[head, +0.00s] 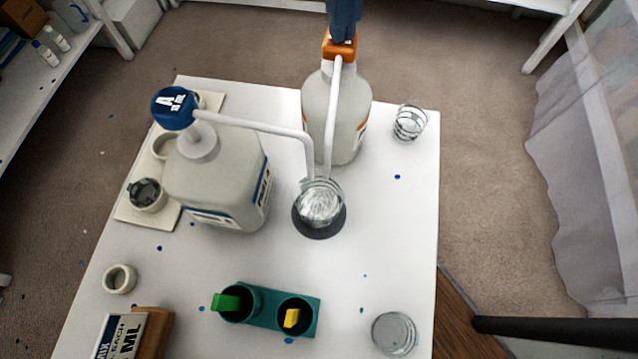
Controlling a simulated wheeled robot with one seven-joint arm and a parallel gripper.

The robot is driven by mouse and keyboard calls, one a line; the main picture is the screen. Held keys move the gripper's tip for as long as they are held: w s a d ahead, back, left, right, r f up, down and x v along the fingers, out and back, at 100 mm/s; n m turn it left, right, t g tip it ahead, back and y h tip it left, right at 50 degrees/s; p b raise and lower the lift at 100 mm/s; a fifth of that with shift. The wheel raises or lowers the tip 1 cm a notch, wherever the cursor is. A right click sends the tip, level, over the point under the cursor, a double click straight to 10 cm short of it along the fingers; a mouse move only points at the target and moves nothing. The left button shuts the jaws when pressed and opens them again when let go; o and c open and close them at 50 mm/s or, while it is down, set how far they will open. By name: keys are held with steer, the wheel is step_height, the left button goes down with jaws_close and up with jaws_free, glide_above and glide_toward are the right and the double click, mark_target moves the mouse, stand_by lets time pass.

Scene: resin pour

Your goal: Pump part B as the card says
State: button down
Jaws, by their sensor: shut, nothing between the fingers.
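A pump bottle with an orange head (336,108) stands at the back of the white table; its letter is not readable. My gripper (342,36) is shut and empty, its tip at the top of the orange pump head, seemingly touching it. The bottle with a blue pump head marked A (222,178) stands to the left. Both spouts reach over a clear cup (320,204) on a dark round pad (319,230). The cup's contents are hard to make out.
A teal holder (266,311) with green and yellow items stands at the front. Clear cups stand at the right back (409,122) and right front (394,334). A pale tray (130,212) with round moulds lies left. The table's right middle is clear.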

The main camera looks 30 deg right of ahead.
steer(key=shift+f, duration=0.15)
step_height(320, 180, up, 4)
steer(key=p, duration=0.3)
steer(key=shift+f, duration=0.1)
steer(key=shift+f, duration=0.15)
stand_by(0.4)
steer(key=shift+f+b, duration=1.3)
steer(key=shift+f, duration=0.5)
steer(key=shift+r, duration=0.1)
steer(key=shift+r+p, duration=1.6)
steer(key=shift+r, duration=0.2)
steer(key=shift+f, duration=0.2)
